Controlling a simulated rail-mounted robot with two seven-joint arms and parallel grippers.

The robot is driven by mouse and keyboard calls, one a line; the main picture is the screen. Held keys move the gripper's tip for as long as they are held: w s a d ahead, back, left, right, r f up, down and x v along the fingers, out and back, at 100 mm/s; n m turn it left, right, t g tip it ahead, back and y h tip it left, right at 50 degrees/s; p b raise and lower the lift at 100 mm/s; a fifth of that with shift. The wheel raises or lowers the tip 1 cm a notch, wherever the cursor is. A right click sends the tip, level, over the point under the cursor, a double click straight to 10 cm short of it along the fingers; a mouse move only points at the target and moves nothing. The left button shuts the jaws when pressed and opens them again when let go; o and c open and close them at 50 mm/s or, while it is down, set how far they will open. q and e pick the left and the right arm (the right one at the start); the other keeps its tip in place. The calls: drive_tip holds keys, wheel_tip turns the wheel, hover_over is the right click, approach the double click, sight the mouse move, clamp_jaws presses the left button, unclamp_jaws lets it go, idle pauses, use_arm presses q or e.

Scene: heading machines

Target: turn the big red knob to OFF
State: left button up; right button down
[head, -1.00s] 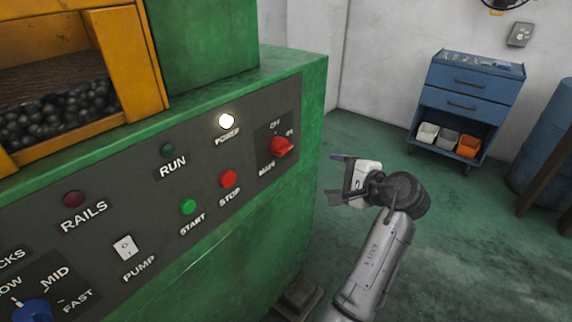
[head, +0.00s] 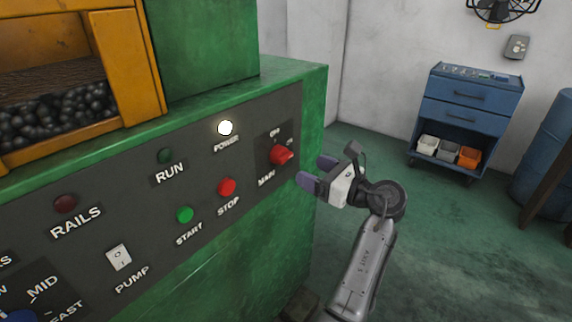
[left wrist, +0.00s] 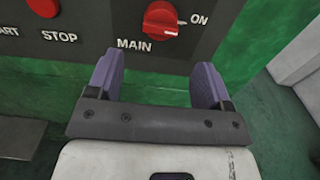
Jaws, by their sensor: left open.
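The big red knob (head: 282,155) sits above the MAIN label near the right end of the dark control panel (head: 255,165). The OFF label (head: 274,132) is above the knob in the head view. My left gripper (head: 316,172) is open and empty, just right of the knob and apart from it. In the left wrist view its two purple fingers (left wrist: 160,72) are spread below the knob. My right gripper is not in view.
A red STOP button (head: 227,187) and green START button (head: 185,214) are left of the knob. The POWER lamp (head: 225,128) is lit. A blue tool cart (head: 470,103) stands at the back wall.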

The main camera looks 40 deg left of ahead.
sight(288, 159)
use_arm(q)
drive_tip(key=shift+a+b, duration=1.6)
drive_tip(key=shift+a, duration=2.65)
